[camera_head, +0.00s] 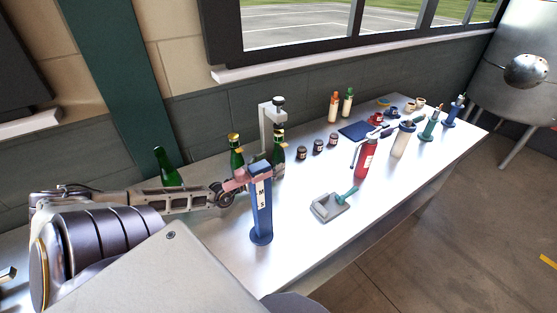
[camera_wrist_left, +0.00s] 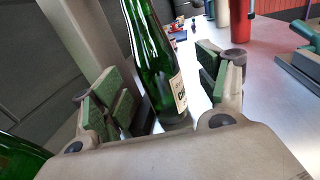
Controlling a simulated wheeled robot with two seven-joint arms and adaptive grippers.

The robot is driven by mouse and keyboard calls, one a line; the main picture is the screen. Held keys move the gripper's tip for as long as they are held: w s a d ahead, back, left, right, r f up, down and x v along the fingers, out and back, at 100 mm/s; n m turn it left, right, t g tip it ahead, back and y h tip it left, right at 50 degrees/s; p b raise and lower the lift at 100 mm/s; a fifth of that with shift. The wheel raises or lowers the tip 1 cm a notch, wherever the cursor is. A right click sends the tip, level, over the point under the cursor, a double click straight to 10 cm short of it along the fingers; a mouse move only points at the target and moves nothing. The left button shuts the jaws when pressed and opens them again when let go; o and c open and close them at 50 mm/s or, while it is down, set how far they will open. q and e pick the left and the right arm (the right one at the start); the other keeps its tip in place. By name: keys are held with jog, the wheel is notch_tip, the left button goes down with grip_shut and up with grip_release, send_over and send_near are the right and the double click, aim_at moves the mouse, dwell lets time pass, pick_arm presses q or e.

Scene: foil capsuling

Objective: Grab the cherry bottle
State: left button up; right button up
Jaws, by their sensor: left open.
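A green bottle (camera_wrist_left: 152,60) with a pale label, its letters starting "CH", stands between the spread fingers of my left gripper (camera_wrist_left: 165,88) in the left wrist view. It appears to be the gold-topped bottle (camera_head: 279,152) beyond the fingers in the head view. My left gripper (camera_head: 248,177) is open, with its fingers partly hidden behind a blue labelled stand. My right gripper is out of view.
The blue stand (camera_head: 262,212) is close in front of the gripper. A grey press (camera_head: 266,128) stands behind. A bare green bottle (camera_head: 166,166) is at the left.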

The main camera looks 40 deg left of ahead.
aim_at(273, 161)
pick_arm(q)
jog(key=shift+w+a+f, duration=0.1)
jog(key=shift+w+a, duration=0.05)
jog(key=shift+w, duration=2.3)
jog(key=shift+c, duration=0.2)
jog(key=c, duration=1.4)
